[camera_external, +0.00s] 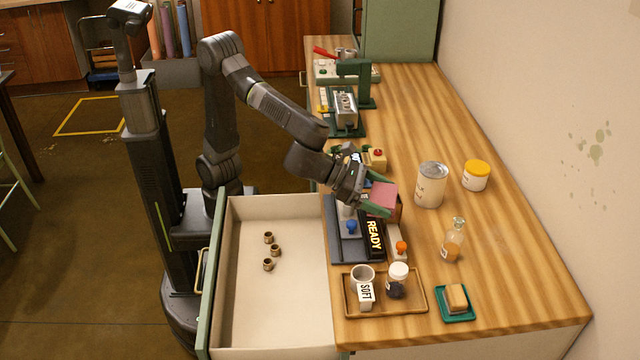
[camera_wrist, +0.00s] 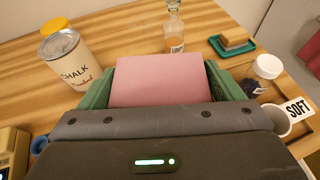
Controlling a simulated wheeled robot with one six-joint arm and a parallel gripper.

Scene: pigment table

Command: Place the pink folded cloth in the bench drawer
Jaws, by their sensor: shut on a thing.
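The pink folded cloth (camera_external: 383,196) is held in my gripper (camera_external: 376,194) above the wooden bench. In the wrist view the cloth (camera_wrist: 160,80) lies flat between the green fingers of my gripper (camera_wrist: 160,88), which is shut on it. The bench drawer (camera_external: 225,330) is pulled open at the left of the bench, below and to the left of the gripper. Several small brown ring-like pieces lie on its pale floor, and much of that floor is bare.
A chalk tin (camera_external: 431,186), a yellow-lidded jar (camera_external: 475,176) and a glass bottle (camera_external: 453,240) stand on the bench right of the gripper. A wooden tray (camera_external: 418,300) holds a cup and a jar. A dark READY sign (camera_external: 375,236) lies near the drawer.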

